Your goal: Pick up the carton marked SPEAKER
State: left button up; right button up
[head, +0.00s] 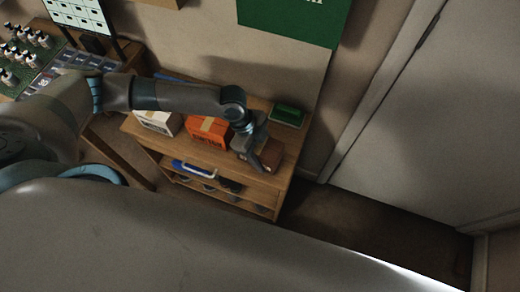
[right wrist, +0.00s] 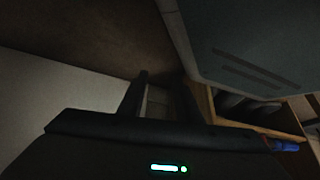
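My left arm reaches over a low wooden shelf unit (head: 140,135), and my left gripper (head: 262,160) is down at a brown carton (head: 273,152) at the right end of its top. The gripper hides part of this carton, and I cannot tell whether the fingers are closed on it. An orange carton (head: 208,132) with dark print and a white carton (head: 160,122) stand to its left. The print is too small to read, so I cannot tell which is marked SPEAKER. My right gripper (right wrist: 162,100) shows only in the right wrist view, fingers apart, with no held thing visible.
A green item (head: 288,116) lies at the back right of the top. A blue item (head: 192,168) is at the shelf front. A bench with several bottles (head: 25,45) stands at the left. A door (head: 430,120) and dark floor are at the right.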

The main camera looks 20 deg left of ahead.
aim_at(264, 148)
pick_arm(q)
jog(key=shift+c, duration=0.6)
